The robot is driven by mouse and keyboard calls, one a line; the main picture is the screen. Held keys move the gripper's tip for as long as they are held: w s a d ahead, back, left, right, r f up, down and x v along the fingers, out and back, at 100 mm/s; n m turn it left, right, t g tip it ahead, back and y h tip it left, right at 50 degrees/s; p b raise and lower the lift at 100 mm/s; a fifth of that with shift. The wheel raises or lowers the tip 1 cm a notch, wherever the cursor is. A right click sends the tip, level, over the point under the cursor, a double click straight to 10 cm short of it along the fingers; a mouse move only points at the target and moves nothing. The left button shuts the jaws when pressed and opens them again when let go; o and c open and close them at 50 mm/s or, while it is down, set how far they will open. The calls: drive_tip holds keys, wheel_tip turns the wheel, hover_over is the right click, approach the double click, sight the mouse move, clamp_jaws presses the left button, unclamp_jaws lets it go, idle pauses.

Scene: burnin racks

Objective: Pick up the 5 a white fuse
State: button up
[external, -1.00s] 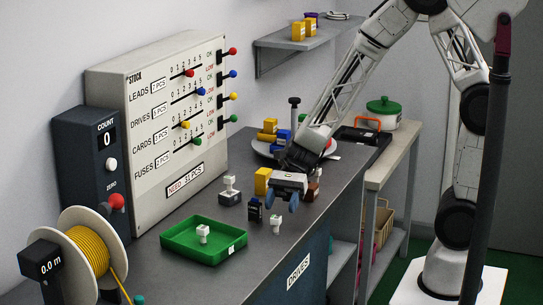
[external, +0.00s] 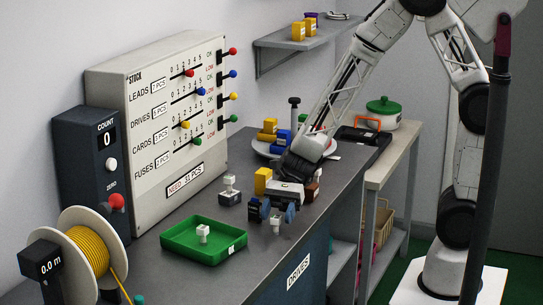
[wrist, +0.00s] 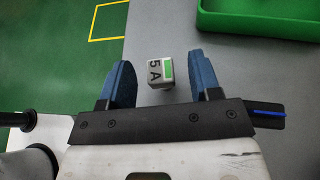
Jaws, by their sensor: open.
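A small white fuse (wrist: 160,72) marked 5 A, with a green patch, stands on the grey bench between my gripper's blue fingers in the wrist view. It also shows in the external view (external: 275,224), just below the fingers. My gripper (external: 272,212) is open, with a finger on either side of the fuse and a gap to each. In the wrist view the gripper (wrist: 160,60) holds nothing. Another white fuse (external: 203,232) stands in the green tray (external: 186,249); its marking is too small to read.
A grey-and-white part (external: 229,189) and a yellow block (external: 263,180) stand close behind my gripper. A plate (external: 262,148) of coloured blocks lies farther back. The stock panel (external: 160,120) stands along the wall. The bench edge is close on the right.

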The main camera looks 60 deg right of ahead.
drive_tip(key=shift+a+f, duration=0.25)
drive_tip(key=shift+a, duration=0.35)
drive_tip(key=shift+c, duration=0.3)
drive_tip(key=c, duration=0.9)
